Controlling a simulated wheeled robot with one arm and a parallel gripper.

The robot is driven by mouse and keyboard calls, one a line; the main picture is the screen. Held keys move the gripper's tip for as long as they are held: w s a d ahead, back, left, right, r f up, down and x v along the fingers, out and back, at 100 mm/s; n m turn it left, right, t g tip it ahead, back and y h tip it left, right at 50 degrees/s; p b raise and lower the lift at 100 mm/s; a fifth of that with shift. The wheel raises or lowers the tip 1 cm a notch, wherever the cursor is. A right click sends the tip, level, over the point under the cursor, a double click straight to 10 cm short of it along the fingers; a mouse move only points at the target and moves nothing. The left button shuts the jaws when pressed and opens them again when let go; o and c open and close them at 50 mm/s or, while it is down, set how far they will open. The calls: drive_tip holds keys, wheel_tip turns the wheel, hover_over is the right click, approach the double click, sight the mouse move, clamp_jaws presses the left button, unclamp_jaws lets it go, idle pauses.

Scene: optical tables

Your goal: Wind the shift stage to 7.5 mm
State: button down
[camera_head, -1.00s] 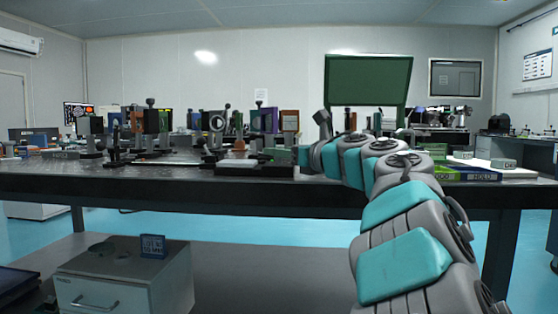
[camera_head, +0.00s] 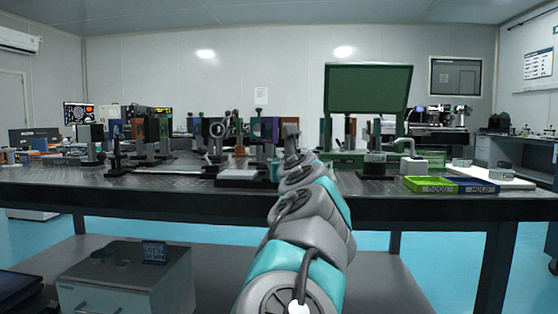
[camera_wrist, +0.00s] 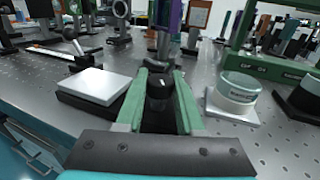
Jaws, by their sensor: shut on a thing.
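In the wrist view my gripper (camera_wrist: 160,84) reaches forward with its two green fingers on either side of a dark round knob (camera_wrist: 158,92). It is shut on this knob, which has a small white mark on top. A grey upright post stands just beyond the fingertips. The body of the shift stage is not clearly distinguishable, and no millimetre reading is legible. In the head view my arm reaches over the table's front edge, and its links hide the knob and most of the gripper.
A white-topped black block (camera_wrist: 95,84) lies left of the fingers. A round lidded container (camera_wrist: 236,90) on a white base stands close on the right. Optics mounts crowd behind. A green frame (camera_head: 368,90) stands further back; green (camera_head: 430,185) and blue (camera_head: 478,186) trays lie right.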

idle(0.3)
drive_tip(key=c, duration=0.5)
unclamp_jaws()
